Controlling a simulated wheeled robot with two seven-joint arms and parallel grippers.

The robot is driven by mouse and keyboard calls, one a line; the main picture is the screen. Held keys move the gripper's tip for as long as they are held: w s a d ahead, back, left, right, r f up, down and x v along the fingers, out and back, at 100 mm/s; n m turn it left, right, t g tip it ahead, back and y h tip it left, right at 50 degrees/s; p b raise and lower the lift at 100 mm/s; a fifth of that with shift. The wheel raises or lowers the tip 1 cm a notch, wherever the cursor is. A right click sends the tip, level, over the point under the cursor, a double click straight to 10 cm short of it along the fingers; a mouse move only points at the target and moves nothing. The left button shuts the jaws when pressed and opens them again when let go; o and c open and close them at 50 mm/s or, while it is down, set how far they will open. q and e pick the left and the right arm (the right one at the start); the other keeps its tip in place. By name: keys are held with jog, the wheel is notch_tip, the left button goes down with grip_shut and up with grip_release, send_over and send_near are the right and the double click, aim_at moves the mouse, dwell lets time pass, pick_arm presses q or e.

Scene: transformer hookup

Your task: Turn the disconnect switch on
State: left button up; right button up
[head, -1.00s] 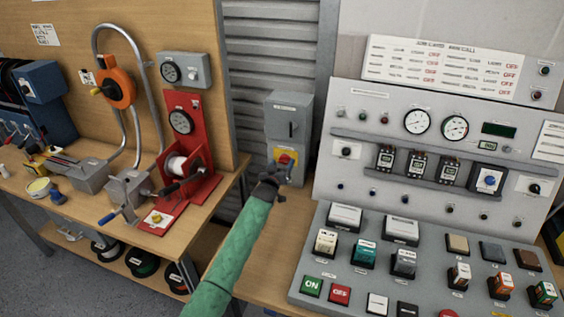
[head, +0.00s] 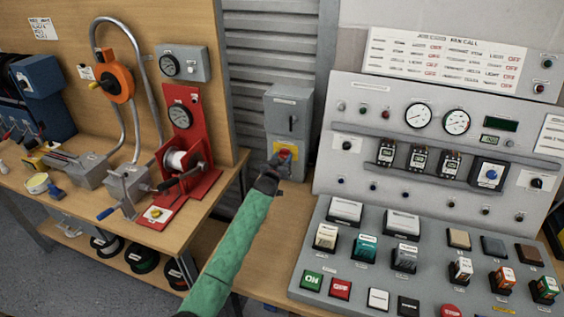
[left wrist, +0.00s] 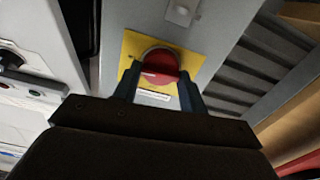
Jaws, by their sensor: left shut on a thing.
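The disconnect switch is a grey box (head: 291,108) standing at the back between the wooden bench and the control panel. Its red rotary knob (left wrist: 160,66) sits on a yellow plate (left wrist: 133,48) on the lower front of the box. My left gripper (head: 279,163) is at this knob, and in the left wrist view its two fingers (left wrist: 158,90) are shut on the knob's sides. A pale mark on the knob lies roughly level in that view. In the head view the gripper partly hides the knob. My right gripper is not in view.
The sloped control desk (head: 345,258) with several buttons stands right of my left arm. A red stand with a gauge and spool (head: 180,150) is on the wooden bench to the left. Bare tabletop (head: 284,225) lies below the switch box.

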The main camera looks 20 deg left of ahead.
pick_arm(q)
jog(key=shift+m, duration=0.6)
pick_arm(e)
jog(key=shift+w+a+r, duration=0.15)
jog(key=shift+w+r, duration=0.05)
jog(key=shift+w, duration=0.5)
pick_arm(q)
jog(key=o, duration=1)
jog(key=shift+c, duration=0.2)
jog(key=shift+s, duration=0.1)
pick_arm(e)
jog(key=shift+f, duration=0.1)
